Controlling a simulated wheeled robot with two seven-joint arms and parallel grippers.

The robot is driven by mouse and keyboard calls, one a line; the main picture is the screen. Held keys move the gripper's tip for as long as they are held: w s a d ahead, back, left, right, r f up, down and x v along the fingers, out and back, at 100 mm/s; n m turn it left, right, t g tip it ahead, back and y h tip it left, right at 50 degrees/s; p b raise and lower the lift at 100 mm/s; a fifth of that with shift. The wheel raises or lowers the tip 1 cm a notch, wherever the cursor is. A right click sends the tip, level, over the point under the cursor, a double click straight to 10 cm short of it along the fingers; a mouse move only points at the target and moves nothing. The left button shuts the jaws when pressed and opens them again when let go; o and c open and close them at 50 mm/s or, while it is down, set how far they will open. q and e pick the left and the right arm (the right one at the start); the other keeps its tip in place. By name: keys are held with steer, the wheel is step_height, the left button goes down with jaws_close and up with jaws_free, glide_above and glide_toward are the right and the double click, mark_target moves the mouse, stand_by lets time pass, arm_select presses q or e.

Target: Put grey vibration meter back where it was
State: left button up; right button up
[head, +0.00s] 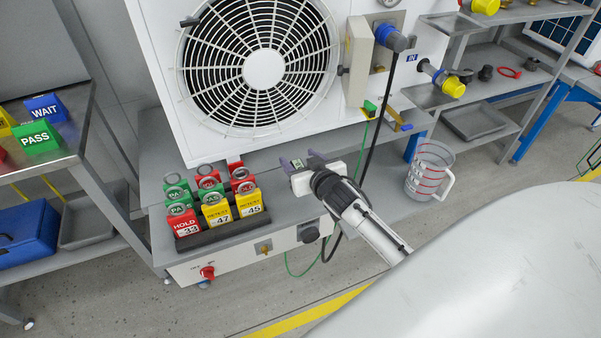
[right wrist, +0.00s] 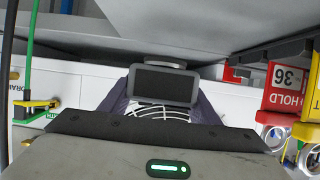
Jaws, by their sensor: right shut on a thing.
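The grey vibration meter (right wrist: 163,84) shows in the right wrist view as a small grey block with a dark rectangular face. It sits between the two dark fingers of my right gripper (head: 299,162), which is shut on it. In the head view the gripper is over the grey bench ledge (head: 345,185), in front of the white fan unit and just right of the tag rack. Only a small part of the meter shows there between the fingers. I cannot tell whether the meter touches the ledge. My left gripper is not in view.
A black rack (head: 222,236) of red, green and yellow tags stands left of the gripper. The white fan unit (head: 160,60) rises behind. A clear measuring jug (head: 428,172) stands to the right. A black cable (head: 379,122) and a green wire hang near the arm.

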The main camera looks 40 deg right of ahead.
arm_select(q)
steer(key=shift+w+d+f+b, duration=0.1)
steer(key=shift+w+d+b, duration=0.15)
steer(key=shift+b, duration=0.3)
arm_select(e)
steer(key=shift+w+f, duration=0.1)
steer(key=shift+f, duration=1.95)
steer(key=shift+f, duration=0.2)
steer(key=o, duration=1.2)
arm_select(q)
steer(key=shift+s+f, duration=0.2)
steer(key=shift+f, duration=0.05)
arm_select(e)
steer(key=shift+o, duration=1.4)
